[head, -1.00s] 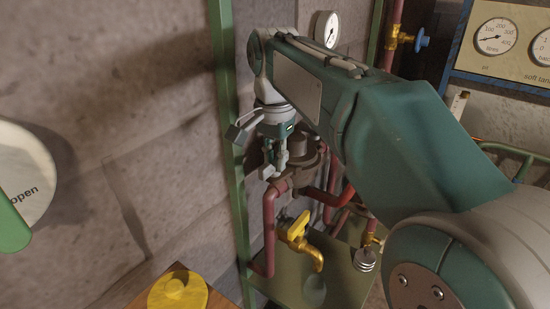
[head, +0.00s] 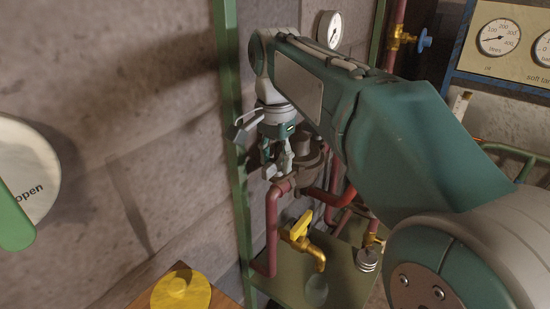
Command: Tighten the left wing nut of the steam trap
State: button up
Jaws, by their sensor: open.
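The steam trap (head: 310,163) is a dark brownish body on red pipes, in the middle of the head view. My gripper (head: 279,172) points down at its left side, with its fingertips close to the trap's left end. The fingers are apart. I cannot tell whether they touch anything. The left wing nut cannot be made out; the fingers and the trap's shadow cover that spot.
A green post (head: 232,150) stands just left of my gripper. A yellow-handled brass tap (head: 302,240) sits below, over a green shelf (head: 342,284). A pressure gauge (head: 329,29) is on the wall behind. A yellow disc (head: 181,291) lies at the lower left.

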notch_tip(320, 180, up, 12)
dwell(0.6)
jog(key=shift+w+a, duration=0.1)
dwell(1.1)
